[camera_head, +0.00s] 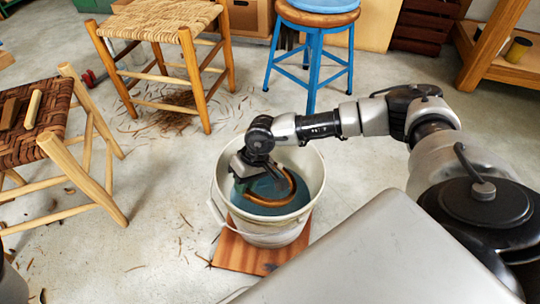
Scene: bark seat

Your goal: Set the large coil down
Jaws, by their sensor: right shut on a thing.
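The large coil (291,185), a brown curved band, is inside the white bucket (221,188), partly in the dark blue-green water (240,200). My right gripper (247,172) reaches down into the bucket from above and is shut on the coil at its left side. Part of the coil is hidden by the gripper and some lies at the water. The fingertips are small and dark here. My left gripper does not show.
The bucket stands on a reddish wooden board (230,255). A stool with a woven dark seat (40,145) is at left, a pale woven stool (160,18) behind, and a blue stool (315,45) at the back. Bark scraps litter the floor. A grey surface (390,260) fills the lower right.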

